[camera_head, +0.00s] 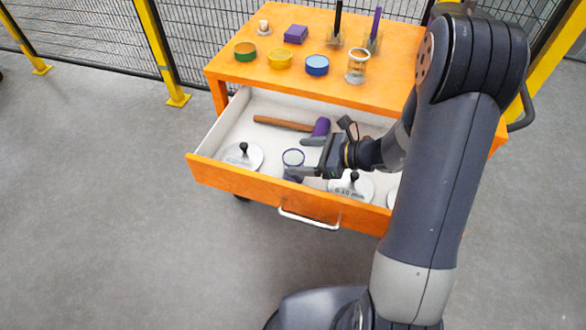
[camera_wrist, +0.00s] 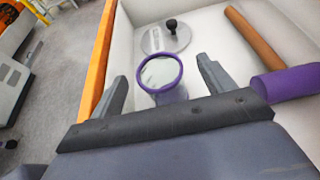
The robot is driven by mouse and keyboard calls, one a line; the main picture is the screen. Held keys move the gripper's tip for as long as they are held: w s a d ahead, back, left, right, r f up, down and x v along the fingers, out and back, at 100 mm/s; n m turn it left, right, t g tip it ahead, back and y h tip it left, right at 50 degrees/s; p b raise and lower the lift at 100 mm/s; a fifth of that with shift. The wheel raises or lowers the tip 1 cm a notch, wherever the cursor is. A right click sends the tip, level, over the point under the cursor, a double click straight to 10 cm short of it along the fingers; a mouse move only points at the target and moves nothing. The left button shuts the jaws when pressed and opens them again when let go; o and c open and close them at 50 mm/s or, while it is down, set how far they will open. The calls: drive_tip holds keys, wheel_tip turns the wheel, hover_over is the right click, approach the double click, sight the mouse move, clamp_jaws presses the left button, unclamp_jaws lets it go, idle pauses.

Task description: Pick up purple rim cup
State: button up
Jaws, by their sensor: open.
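The purple rim cup (camera_head: 293,157) stands in the open drawer of the orange cabinet. In the wrist view the cup (camera_wrist: 161,74) shows a round purple rim and a pale, see-through body. My gripper (camera_head: 296,157) is low in the drawer at the cup. In the wrist view my gripper (camera_wrist: 164,80) is open, with one finger on each side of the cup. A gap shows between each finger and the rim. The lower part of the cup is hidden behind the gripper's body.
A hammer with purple head (camera_head: 321,127) and wooden handle lies behind the cup. White discs with black knobs lie at left (camera_head: 242,156) and right (camera_head: 351,186). The drawer's orange front (camera_head: 240,184) borders the space. Several colored rings and holders stand on the cabinet top (camera_head: 300,80).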

sight(287, 158)
drive_tip(key=x, duration=0.5)
drive_tip(key=shift+s+f, duration=0.1)
drive_tip(key=shift+f, duration=0.2)
drive_tip(key=shift+c, duration=0.6)
drive_tip(key=c, duration=0.9)
drive_tip(key=shift+c, duration=0.2)
